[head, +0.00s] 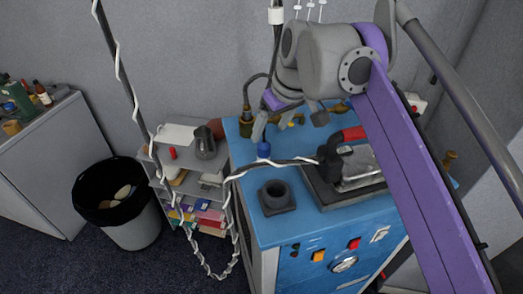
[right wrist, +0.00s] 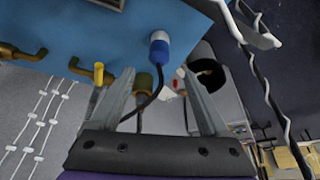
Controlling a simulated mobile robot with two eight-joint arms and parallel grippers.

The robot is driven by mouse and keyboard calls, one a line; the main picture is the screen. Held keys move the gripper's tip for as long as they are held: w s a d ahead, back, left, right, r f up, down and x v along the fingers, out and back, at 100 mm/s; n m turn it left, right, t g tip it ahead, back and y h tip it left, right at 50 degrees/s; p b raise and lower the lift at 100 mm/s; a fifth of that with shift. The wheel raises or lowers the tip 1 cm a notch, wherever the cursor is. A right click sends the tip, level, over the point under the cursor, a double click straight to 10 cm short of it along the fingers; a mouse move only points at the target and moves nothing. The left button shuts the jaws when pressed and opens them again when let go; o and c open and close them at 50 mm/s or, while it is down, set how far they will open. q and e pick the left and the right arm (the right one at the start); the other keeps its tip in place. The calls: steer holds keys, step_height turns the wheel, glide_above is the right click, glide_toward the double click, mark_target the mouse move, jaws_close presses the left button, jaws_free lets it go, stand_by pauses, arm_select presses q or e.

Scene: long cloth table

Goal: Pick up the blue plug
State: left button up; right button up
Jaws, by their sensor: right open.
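The blue plug (head: 263,150) stands on the blue top of the machine cabinet (head: 240,163), near its left edge. In the right wrist view the plug (right wrist: 160,46) shows a blue body with a pale band, just beyond the fingertips. A dark cable runs from near it back between the fingers. My right gripper (head: 268,124) is above and behind the plug in the head view. Its two fingers stand apart, with a clear gap, in the right wrist view (right wrist: 158,78). They do not visibly hold the plug. My left gripper is not in view.
A black square-based socket (head: 276,196) and a red-handled iron (head: 352,160) on a dark tray share the cabinet top. A dark pole wound with white cord crosses in front. Brass fittings (right wrist: 98,74) lie near my fingers. A shelf and bin (head: 132,228) stand left.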

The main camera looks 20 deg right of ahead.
mark_target(265, 143)
steer(key=shift+w+f, duration=0.1)
steer(key=shift+f, duration=0.75)
steer(key=x, duration=0.5)
steer(key=shift+w+f+b, duration=0.15)
steer(key=shift+f+b, duration=0.15)
steer(key=shift+b, duration=0.05)
jaws_close()
